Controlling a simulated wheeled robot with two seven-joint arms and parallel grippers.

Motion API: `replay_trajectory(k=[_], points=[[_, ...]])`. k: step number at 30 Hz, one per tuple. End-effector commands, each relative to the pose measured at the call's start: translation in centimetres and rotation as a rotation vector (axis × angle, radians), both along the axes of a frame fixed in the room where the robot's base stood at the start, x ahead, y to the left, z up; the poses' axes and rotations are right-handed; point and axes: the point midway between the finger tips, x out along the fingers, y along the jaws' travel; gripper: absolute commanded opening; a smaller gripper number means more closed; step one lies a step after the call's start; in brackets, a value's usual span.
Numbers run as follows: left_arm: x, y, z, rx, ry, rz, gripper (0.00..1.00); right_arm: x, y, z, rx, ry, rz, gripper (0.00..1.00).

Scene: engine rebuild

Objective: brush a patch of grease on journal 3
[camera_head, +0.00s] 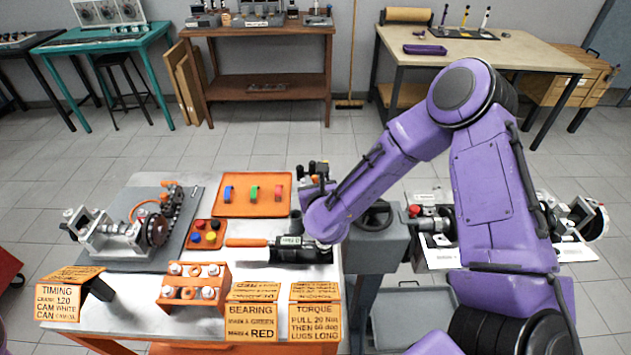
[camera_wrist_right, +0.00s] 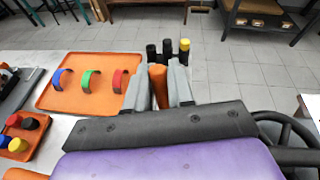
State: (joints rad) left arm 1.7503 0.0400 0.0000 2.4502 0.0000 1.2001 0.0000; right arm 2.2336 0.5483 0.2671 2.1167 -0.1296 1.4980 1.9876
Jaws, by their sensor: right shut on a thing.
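My right gripper (camera_wrist_right: 159,88) is shut on an upright orange thing (camera_wrist_right: 158,84), which shows between its two grey fingers in the right wrist view. The lower end of this thing is hidden, so I cannot tell whether it is the brush. In the head view the purple right arm hides most of the gripper, above the right end of the workbench. A crankshaft-like assembly (camera_head: 125,232) sits on a grey mat at the left of the bench. I cannot make out journal 3 or any grease on it. My left gripper is not in view.
An orange tray (camera_head: 253,208) holds blue, green and red curved shells. A small tray (camera_head: 198,243) of coloured caps, an orange block (camera_head: 195,285) and a tool with an orange handle (camera_head: 246,242) lie nearer. Label stands line the front edge. Black and yellow-topped items (camera_wrist_right: 167,48) stand beyond the gripper.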

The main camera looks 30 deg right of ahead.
Motion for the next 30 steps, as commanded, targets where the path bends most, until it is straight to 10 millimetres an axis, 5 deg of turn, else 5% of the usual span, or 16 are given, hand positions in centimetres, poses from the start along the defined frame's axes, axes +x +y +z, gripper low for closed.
replay_trajectory(k=[30], points=[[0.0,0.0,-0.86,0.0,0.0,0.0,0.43,-0.05,-0.02,-0.82,0.0,0.0,0.0,0.0]])
